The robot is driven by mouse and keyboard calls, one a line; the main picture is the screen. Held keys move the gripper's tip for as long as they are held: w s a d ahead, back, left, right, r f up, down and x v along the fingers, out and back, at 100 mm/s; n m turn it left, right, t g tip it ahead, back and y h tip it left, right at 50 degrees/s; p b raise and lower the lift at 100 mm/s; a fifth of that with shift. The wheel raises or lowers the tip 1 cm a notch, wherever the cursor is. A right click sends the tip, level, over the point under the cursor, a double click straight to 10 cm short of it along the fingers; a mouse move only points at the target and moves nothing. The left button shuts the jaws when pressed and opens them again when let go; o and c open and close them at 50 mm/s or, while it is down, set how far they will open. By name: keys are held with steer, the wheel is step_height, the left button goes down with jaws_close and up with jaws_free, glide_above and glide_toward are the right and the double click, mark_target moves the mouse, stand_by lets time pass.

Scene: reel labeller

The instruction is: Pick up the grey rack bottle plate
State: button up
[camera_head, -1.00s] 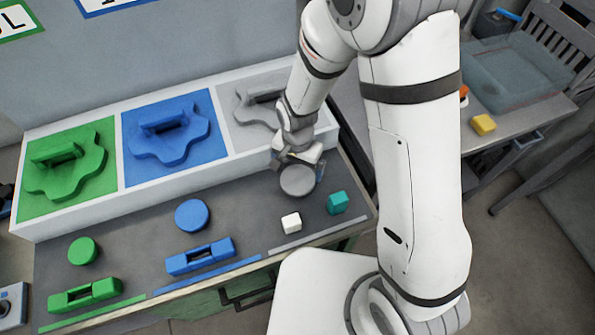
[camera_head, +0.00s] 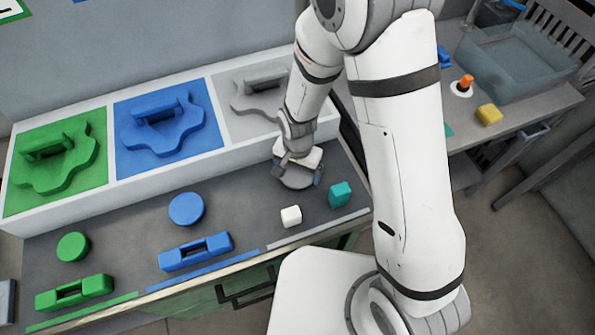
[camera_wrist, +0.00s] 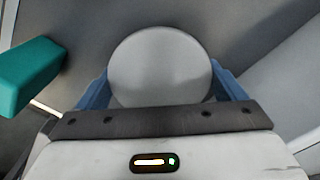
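A round grey disc (camera_head: 297,180) lies on the dark worktop in front of the rack's grey section. It is partly hidden by my gripper (camera_head: 299,174), which is down over it. In the wrist view the disc (camera_wrist: 160,68) sits between the blue fingers of my gripper (camera_wrist: 162,88), one on each side. The fingers are spread; whether they touch the disc's rim is hard to tell. A grey lobed plate with a raised handle (camera_head: 250,98) sits in the grey section of the white rack (camera_head: 130,185), partly behind my arm.
A white cube (camera_head: 291,216) and a teal block (camera_head: 340,194) lie close in front of the disc; the teal block (camera_wrist: 28,75) also shows in the wrist view. Blue (camera_head: 186,209) and green (camera_head: 73,246) discs lie left. The rack wall stands behind.

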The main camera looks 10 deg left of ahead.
steer(key=c, duration=0.4)
steer(key=shift+r, duration=0.1)
steer(key=shift+c, duration=0.2)
